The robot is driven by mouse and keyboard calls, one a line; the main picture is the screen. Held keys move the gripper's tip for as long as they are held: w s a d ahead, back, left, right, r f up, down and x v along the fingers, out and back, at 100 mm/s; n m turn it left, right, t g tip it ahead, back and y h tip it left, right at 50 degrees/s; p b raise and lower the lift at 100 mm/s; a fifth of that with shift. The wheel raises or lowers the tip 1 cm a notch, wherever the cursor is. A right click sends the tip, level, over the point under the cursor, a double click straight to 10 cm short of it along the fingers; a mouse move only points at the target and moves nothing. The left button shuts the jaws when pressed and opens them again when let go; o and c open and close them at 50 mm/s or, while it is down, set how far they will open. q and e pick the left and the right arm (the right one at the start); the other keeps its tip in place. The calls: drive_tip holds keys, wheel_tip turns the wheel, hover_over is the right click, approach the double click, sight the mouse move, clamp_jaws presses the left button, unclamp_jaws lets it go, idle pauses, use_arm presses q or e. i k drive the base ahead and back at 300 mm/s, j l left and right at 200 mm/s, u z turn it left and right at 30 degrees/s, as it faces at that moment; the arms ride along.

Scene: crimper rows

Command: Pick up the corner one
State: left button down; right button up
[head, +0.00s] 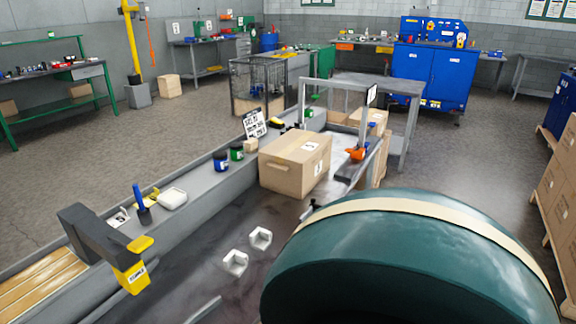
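Two small white corner-shaped pieces lie on the grey worktop, one nearer (235,263) and one slightly farther (260,238). They are apart from each other. A yellow tool (131,279) with a small label, too small to read surely, is at a dark grey bracket (95,235) at the lower left. Which thing the task calls the corner one cannot be told from this view. I see neither of my grippers clearly in the head view.
A large dark green roll (380,265) with a beige band fills the lower right and hides part of the worktop. A cardboard box (294,165) stands behind the white pieces. Blue (221,161) and green (237,151) containers stand along the left ledge. A grey frame (335,84) rises behind the box.

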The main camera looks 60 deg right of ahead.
sight(235, 264)
drive_tip(key=z, duration=1.6)
drive_tip(key=u, duration=2.25)
drive_tip(key=l+z, duration=0.3)
drive_tip(key=i+l+z, duration=0.15)
drive_tip(key=l+z, duration=0.2)
drive_tip(key=l, duration=0.15)
drive_tip(key=i+l+z, duration=0.15)
drive_tip(key=l+z, duration=0.15)
drive_tip(key=l, duration=0.1)
